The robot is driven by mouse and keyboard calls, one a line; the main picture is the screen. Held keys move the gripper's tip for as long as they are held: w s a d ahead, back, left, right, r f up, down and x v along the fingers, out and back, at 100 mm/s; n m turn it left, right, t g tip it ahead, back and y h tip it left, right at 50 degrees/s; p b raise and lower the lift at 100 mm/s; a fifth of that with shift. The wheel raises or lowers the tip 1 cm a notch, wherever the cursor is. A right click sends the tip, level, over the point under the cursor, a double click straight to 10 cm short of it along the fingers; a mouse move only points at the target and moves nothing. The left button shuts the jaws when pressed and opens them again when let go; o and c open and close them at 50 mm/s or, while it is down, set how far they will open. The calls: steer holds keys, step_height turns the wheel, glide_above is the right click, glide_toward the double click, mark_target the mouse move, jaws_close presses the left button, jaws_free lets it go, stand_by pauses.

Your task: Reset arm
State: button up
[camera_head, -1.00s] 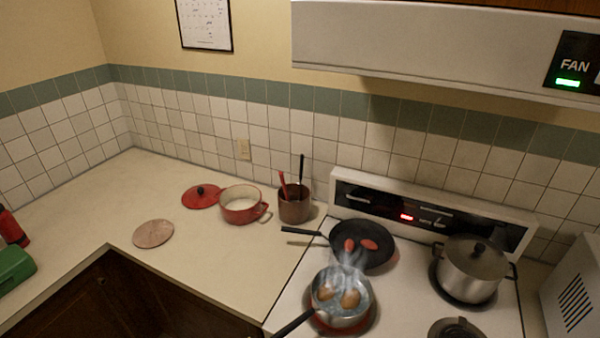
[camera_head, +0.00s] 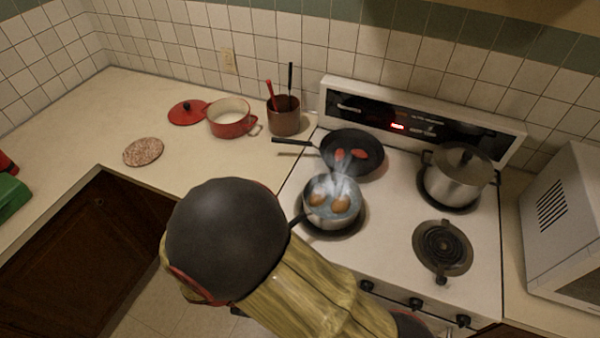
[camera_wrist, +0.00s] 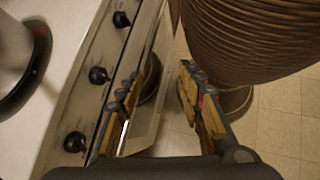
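My arm (camera_head: 305,290) reaches across the lower middle of the head view, with its rounded dark joint in front of the counter edge. My gripper is hidden in that view. In the wrist view my gripper (camera_wrist: 157,84) is open, with its two fingers apart and nothing between them. It is in front of the stove's front panel, with control knobs (camera_wrist: 98,76) to its left and tiled floor (camera_wrist: 278,122) to the right.
A steaming pot (camera_head: 331,203) with brown items in water and a black pan (camera_head: 367,140) stand on the stove. A lidded pot (camera_head: 455,185) is behind a bare burner (camera_head: 443,247). A red pot (camera_head: 231,122) and utensil holder (camera_head: 284,119) stand on the counter.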

steer(key=w+d+r+m+y+b, duration=0.1)
steer(key=w+d+r+m+y, duration=0.1)
steer(key=d+r+m+y, duration=0.45)
steer(key=w+d+r+m+y+b, duration=0.1)
steer(key=w+r+m+y, duration=0.15)
steer(key=r, duration=0.65)
steer(key=s+d+r+m+t+b, duration=0.1)
steer(key=d+r+m+t, duration=0.4)
steer(key=d+r, duration=0.7)
steer(key=shift+s+d+r+m+b, duration=0.2)
steer(key=shift+d+m+b, duration=0.4)
steer(key=shift+d+m, duration=0.3)
